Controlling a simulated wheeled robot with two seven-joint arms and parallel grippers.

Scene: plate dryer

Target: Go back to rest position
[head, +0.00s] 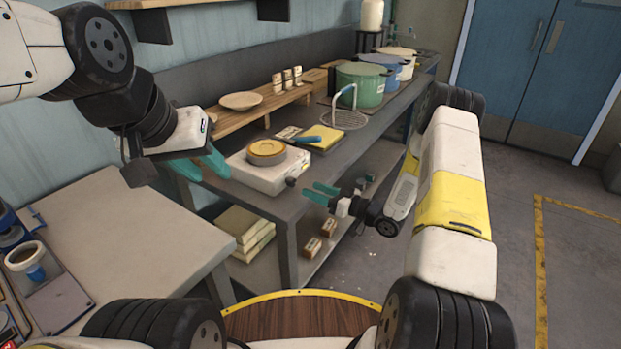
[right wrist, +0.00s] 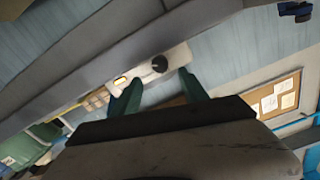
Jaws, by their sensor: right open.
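My left gripper (head: 201,165) hangs at the left end of the dark counter, with its teal fingers apart and nothing visible between them. It is left of the white appliance (head: 264,177) with a round tan disc (head: 267,152) on top. My right gripper (head: 319,193) is open and empty, in front of the counter's front edge and right of the appliance. In the right wrist view its two teal fingers (right wrist: 161,95) are apart, and the white appliance with its dark knob (right wrist: 158,63) shows beyond them. A plate (head: 241,101) lies on the wooden shelf (head: 222,116) at the back.
The dark counter also holds a yellow board (head: 321,137), a wire rack (head: 344,119) and a green pot (head: 361,83). A pale table (head: 125,222) with a cup (head: 26,258) stands at the left. Open floor (head: 530,235) lies at the right.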

